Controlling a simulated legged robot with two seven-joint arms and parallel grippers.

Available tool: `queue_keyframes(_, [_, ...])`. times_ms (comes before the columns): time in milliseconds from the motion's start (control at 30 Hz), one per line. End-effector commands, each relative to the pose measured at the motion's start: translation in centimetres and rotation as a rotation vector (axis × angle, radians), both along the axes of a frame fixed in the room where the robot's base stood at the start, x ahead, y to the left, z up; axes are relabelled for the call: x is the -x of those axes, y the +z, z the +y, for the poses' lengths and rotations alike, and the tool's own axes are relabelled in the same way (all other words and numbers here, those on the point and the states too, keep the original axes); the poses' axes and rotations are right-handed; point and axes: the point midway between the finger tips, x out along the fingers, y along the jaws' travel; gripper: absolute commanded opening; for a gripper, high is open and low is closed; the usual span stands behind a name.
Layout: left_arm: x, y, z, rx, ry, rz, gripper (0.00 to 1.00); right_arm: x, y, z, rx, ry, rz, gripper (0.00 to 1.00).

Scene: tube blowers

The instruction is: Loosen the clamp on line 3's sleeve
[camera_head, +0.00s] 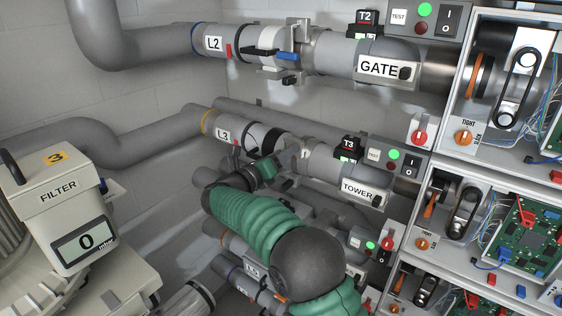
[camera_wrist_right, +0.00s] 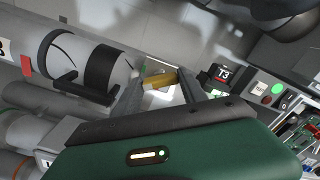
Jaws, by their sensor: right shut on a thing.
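Line 3's pipe, labelled L3 (camera_head: 222,134), runs across the middle of the head view. Its pale sleeve (camera_head: 255,134) has dark bands; in the wrist view the sleeve (camera_wrist_right: 66,62) lies at upper left with a dark handle-like bar below it. My right gripper (camera_head: 284,162) reaches the pipe just right of the sleeve, where it covers most of the clamp. In the wrist view my right gripper (camera_wrist_right: 158,88) is shut on a tan-yellow piece (camera_wrist_right: 160,80), seemingly the clamp's lever. How far the clamp is closed is hidden. My left gripper is out of view.
Line 2's pipe (camera_head: 215,42) with its clamp and blue lever (camera_head: 287,56) runs above. The T3 box (camera_head: 348,147) and TOWER label (camera_head: 364,192) sit to the right, beside open equipment cabinets. A filter unit (camera_head: 60,205) reading 0 stands left. More pipes lie below.

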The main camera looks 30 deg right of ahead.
Motion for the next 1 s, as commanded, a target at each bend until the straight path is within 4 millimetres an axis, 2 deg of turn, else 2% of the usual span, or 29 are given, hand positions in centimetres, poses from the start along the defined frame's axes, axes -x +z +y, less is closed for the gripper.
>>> queue_keyframes(33, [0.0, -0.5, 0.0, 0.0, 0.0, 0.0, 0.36, 0.1, -0.8, -0.3, 0.01, -0.006, 0.046, 0.09])
queue_keyframes(367, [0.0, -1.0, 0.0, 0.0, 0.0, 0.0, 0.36, 0.1, -0.6, -0.2, 0.129, -0.007, 0.337, 0.09])
queue_keyframes(700, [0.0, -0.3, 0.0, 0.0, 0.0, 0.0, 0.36, 0.2, -0.5, -0.3, 0.248, -0.009, 0.629, 0.09])
queue_keyframes(1000, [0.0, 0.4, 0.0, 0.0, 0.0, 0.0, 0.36, 0.2, -0.4, -0.3, 0.329, -0.01, 0.821, 0.09])
